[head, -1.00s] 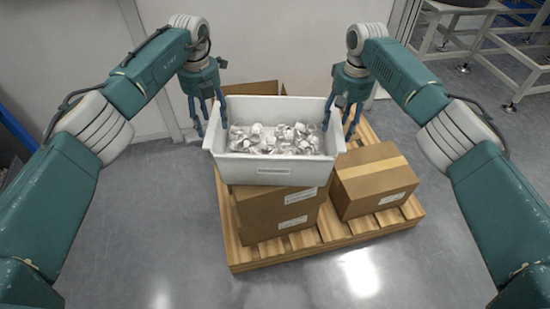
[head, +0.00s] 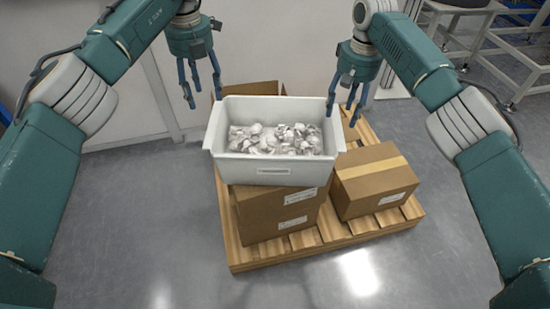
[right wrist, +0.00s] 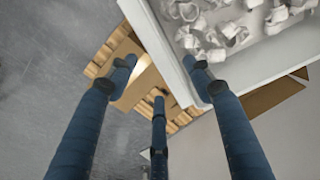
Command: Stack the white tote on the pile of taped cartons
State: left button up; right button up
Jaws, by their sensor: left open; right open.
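The white tote (head: 273,172) rests on the pile of taped cartons (head: 280,212) in the head view, filled with small white and clear parts. It looks level and sits on the upper carton. My left gripper (head: 204,100) is open and empty, above and just left of the tote's left end. My right gripper (head: 347,113) is open and empty, above the tote's right end. In the right wrist view, the open fingers of my right gripper (right wrist: 158,85) show beside the tote's rim (right wrist: 172,60). One finger overlaps the rim in the picture; contact cannot be told.
A wooden pallet (head: 330,236) carries the cartons. Another taped carton (head: 375,183) stands right of the pile, and an open-topped carton (head: 250,89) shows behind the tote. A metal frame (head: 490,45) stands at the back right. The grey floor in front is clear.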

notch_tip(320, 180, up, 6)
jog(key=shift+d, duration=0.2)
dwell(0.5)
